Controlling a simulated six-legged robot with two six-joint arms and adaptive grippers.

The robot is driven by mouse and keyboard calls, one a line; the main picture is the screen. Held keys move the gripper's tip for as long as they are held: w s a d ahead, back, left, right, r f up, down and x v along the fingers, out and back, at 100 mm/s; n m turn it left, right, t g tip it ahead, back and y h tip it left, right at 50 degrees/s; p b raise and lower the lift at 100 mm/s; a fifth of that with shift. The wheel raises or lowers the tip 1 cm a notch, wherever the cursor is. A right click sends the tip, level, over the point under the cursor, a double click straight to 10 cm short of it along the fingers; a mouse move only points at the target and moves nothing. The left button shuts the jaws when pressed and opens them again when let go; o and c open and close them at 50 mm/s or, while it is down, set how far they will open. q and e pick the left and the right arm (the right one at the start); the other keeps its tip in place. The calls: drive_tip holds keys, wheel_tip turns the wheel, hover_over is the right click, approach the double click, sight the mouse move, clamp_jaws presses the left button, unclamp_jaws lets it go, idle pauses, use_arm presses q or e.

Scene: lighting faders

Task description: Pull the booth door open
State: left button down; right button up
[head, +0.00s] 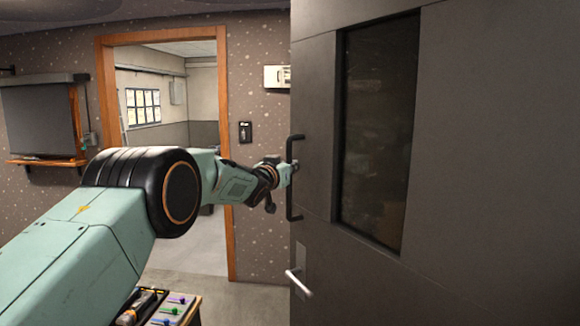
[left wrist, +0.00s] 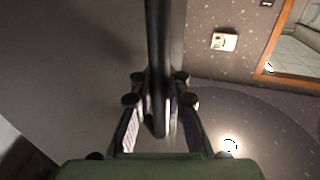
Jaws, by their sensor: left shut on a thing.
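The grey booth door (head: 470,150) fills the right of the head view, with a tall dark window (head: 377,130) in it. A black vertical pull handle (head: 291,208) stands along its left edge. My left gripper (head: 291,170) is at this handle, about halfway up it. In the left wrist view the dark handle bar (left wrist: 158,60) runs down between the fingers of my left gripper (left wrist: 160,103), which is shut on it. A silver lever (head: 298,284) sits lower on the door. My right gripper is not in view.
A wood-framed doorway (head: 228,150) opens to a lit room on the left. A white wall box (head: 277,77) and a dark wall switch (head: 245,132) are beside it. Floor (head: 225,290) before the doorway is clear.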

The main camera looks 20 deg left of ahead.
use_arm(q)
drive_tip(key=shift+w+d+f, duration=0.25)
drive_tip(key=shift+d+f, duration=0.2)
drive_tip(key=shift+f, duration=0.05)
drive_tip(key=shift+s, duration=0.1)
drive_tip(key=c, duration=1.6)
unclamp_jaws()
drive_tip(key=shift+s+r, duration=0.1)
drive_tip(key=shift+r, duration=0.05)
drive_tip(key=o, duration=0.3)
drive_tip(key=shift+d+r, duration=0.15)
drive_tip(key=shift+r, duration=0.1)
drive_tip(key=shift+a, duration=0.2)
